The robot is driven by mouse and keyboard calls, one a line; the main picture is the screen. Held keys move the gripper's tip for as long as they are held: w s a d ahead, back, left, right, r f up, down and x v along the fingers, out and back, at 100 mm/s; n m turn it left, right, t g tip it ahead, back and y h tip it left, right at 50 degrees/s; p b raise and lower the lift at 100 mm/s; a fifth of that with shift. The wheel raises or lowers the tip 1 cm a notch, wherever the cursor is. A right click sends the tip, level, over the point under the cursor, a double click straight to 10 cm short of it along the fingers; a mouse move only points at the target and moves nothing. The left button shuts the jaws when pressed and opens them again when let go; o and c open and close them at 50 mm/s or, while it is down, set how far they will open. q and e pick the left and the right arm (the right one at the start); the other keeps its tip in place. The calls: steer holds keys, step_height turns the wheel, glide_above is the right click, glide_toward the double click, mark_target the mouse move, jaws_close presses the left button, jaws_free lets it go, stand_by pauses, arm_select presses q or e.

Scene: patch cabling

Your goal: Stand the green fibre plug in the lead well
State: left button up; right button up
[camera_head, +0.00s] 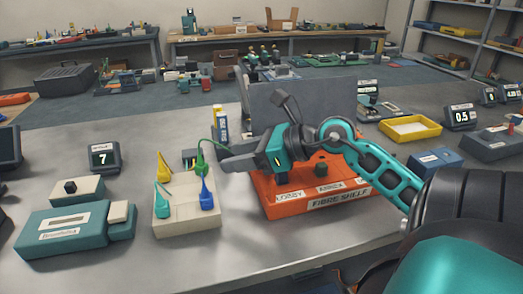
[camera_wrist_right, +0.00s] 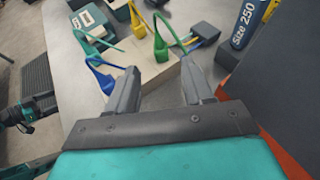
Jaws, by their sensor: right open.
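The green fibre plug (camera_head: 200,166) stands upright at the back right of a pale block (camera_head: 186,222), its thin green cable arching up to the right. It also shows in the wrist view (camera_wrist_right: 160,44), ahead of the fingers. A yellow plug (camera_head: 163,167), a teal plug (camera_head: 162,200) and a blue plug (camera_head: 206,194) stand on the same block. I see no label marking the lead well. My right gripper (camera_wrist_right: 158,84) is open and empty, just right of the block; in the wrist view the blue plug (camera_wrist_right: 104,80) is just beyond its left finger.
The orange fibre shelf (camera_head: 330,203) lies under my right arm, with a grey panel behind it. A teal device (camera_head: 68,236) and a display reading 7 (camera_head: 103,157) are left. Bare table lies in front.

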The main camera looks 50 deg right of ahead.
steer(key=shift+v, duration=2.5)
